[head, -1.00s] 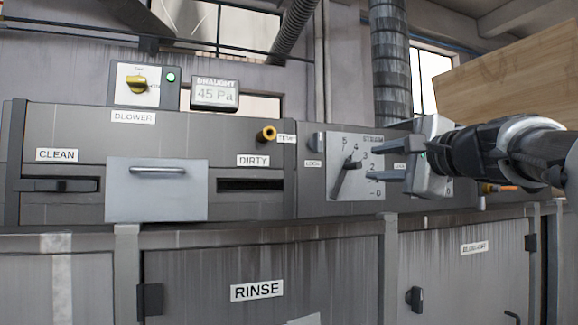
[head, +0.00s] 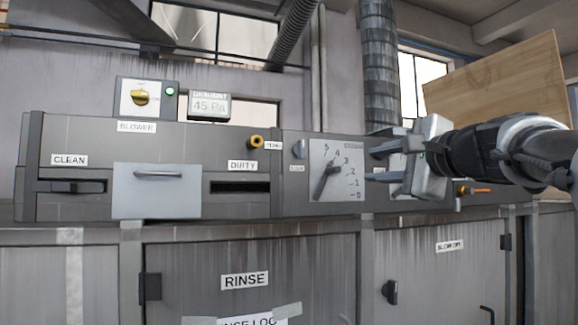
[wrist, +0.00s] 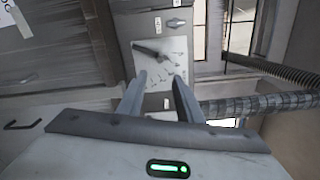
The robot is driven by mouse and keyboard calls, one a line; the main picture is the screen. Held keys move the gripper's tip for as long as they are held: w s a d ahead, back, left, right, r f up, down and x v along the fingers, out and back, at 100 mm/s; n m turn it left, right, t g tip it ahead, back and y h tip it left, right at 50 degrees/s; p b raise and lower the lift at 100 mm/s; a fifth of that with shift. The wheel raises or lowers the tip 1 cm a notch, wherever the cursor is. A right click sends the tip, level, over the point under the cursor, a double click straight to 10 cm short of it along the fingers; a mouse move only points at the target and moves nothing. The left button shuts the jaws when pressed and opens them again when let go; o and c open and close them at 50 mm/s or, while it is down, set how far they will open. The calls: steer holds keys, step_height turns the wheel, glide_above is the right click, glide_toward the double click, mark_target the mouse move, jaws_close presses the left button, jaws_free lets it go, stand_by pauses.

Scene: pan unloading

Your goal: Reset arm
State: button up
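My gripper (head: 370,165) is on the right in the head view, its fingers pointing left and standing apart with nothing between them. In the wrist view the two fingers (wrist: 160,80) are also apart and empty. A square dial plate (head: 346,185) with a dark lever and a scale from 0 to 5 is just left of the fingertips in the head view. The lever (head: 327,178) tilts up to the right. The plate also shows in the wrist view (wrist: 172,62), beyond the fingers. I see no contact between fingers and lever.
A grey bench carries a CLEAN slot (head: 70,187), a light panel with a handle (head: 157,190), a DIRTY slot (head: 240,187) and a blower switch box (head: 143,98). Cabinet doors (head: 245,240) stand below. A wooden board (head: 500,80) is behind my arm.

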steer(key=s+a+f+n+g+p, duration=0.25)
steer(key=s+a+f+n, duration=0.2)
steer(key=f, duration=0.45)
steer(key=s+a+f+n+g+p, duration=0.2)
steer(key=s+a+f+n+g, duration=0.15)
steer(key=s+a+f, duration=0.35)
steer(key=s+d+f+n+g+h+p, duration=0.1)
steer(key=s+d+f+n+g+h, duration=0.1)
steer(key=s+f+n, duration=0.2)
steer(key=s+d+f+n+g+h+p, duration=0.2)
steer(key=s+f+n, duration=0.3)
steer(key=s+f, duration=0.6)
step_height(320, 180, down, 4)
steer(key=shift+d+f+g+h, duration=0.25)
steer(key=shift+d+g+h, duration=0.1)
steer(key=shift+g+h, duration=0.45)
steer(key=shift+c, duration=0.3)
